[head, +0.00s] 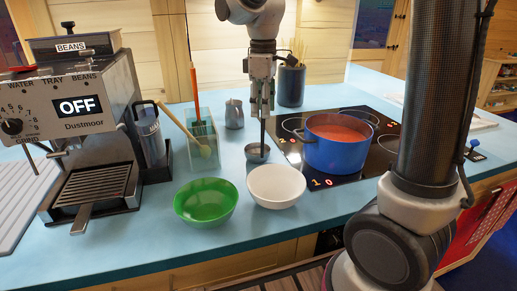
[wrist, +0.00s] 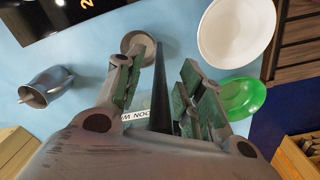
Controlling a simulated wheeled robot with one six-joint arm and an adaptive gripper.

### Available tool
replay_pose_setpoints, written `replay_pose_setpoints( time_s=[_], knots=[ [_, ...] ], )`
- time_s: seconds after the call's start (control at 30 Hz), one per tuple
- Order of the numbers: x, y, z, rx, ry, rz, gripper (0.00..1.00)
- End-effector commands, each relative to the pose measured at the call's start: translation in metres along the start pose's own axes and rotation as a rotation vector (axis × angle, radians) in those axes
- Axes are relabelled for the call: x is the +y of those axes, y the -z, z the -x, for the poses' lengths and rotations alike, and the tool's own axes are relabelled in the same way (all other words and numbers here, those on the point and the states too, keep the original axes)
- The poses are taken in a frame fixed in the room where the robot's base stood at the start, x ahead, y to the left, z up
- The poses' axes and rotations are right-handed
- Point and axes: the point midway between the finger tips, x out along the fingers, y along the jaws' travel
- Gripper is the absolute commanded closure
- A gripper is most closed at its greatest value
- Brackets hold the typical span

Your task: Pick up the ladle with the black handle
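The ladle's grey bowl (head: 257,153) rests on the blue counter, just left of the hob. Its black handle (head: 263,130) rises upright from it to my gripper (head: 262,103), which comes down from above. In the wrist view the black handle (wrist: 160,85) stands between the two fingers of my gripper (wrist: 160,88), with a visible gap on each side. The fingers look open and not closed on it. The ladle's round bowl (wrist: 138,46) shows beyond the left finger.
A blue pot (head: 338,150) of red soup stands on the black hob at right. A white bowl (head: 276,187) and a green bowl (head: 206,201) sit in front. A metal pitcher (head: 234,114), utensil box (head: 201,135), dark utensil crock (head: 291,84) and coffee machine (head: 80,130) stand around.

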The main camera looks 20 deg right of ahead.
Motion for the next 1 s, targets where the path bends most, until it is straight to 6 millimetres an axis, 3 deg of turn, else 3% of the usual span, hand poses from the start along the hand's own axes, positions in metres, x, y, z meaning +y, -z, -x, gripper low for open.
replay_pose_setpoints(
  time_s=[0.27, 0.4, 0.5, 0.83, 1.0],
  knots=[
    [0.0, 0.0, -0.004, 0.001, -0.001, -0.001, 0.62],
    [0.0, 0.0, -0.004, 0.001, -0.001, -0.001, 0.87],
    [0.0, 0.0, -0.004, 0.001, -0.001, -0.001, 1.0],
    [0.0, 0.001, -0.002, 0.002, -0.002, -0.001, 1.0],
    [0.001, 0.001, 0.019, 0.004, -0.003, -0.001, 1.0]
  ],
)
